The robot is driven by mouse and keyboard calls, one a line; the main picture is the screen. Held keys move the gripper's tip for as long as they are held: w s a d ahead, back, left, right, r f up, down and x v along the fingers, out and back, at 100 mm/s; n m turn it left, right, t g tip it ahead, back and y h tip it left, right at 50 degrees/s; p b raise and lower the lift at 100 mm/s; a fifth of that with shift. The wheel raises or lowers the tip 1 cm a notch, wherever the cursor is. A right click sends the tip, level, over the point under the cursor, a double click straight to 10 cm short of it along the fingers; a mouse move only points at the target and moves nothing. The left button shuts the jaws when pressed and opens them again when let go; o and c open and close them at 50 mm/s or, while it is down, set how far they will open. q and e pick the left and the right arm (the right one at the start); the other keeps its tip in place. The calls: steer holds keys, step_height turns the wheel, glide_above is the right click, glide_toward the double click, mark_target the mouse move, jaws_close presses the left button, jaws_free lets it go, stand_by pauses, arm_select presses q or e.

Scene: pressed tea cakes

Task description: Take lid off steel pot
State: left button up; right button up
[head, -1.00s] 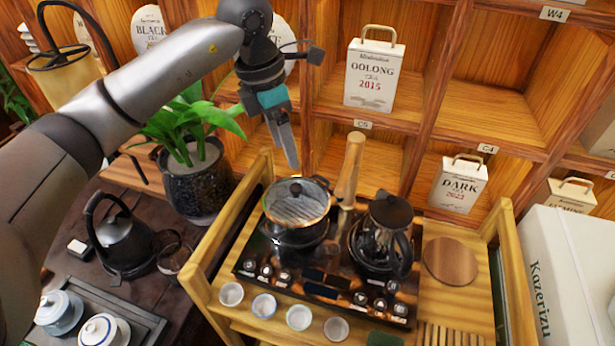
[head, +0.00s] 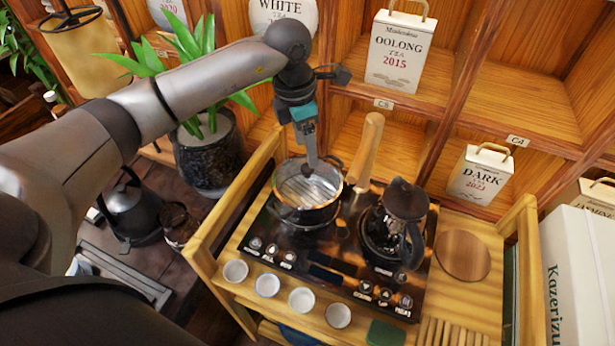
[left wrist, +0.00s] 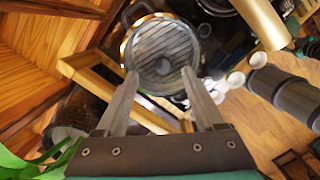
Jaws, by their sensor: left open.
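The steel pot (head: 306,214) stands on the left of the black cooktop. Its round, shiny lid (head: 298,190) rests on top, with a small dark knob in the middle, and it also shows in the left wrist view (left wrist: 152,45). My left gripper (head: 312,166) points down just above the lid, with its tips close to the knob. In the left wrist view its two fingers (left wrist: 159,77) are apart, with the knob (left wrist: 162,66) seen between the tips and nothing held. Whether the fingers touch the knob cannot be told. My right gripper is not in view.
A dark glass press (head: 395,225) stands right of the pot, with a wooden handle (head: 364,150) rising behind. Several small cups (head: 302,299) line the front. A potted plant (head: 210,150) and a kettle (head: 132,212) are left. A round wooden board (head: 462,255) lies right.

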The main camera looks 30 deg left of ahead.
mark_target(307, 167)
arm_select(q)
steer(key=f, duration=0.4)
steer(key=shift+s+d, duration=0.15)
steer(key=shift+s, duration=0.05)
steer(key=shift+w+f, duration=0.15)
steer(key=shift+f, duration=0.35)
jaws_close()
stand_by(0.8)
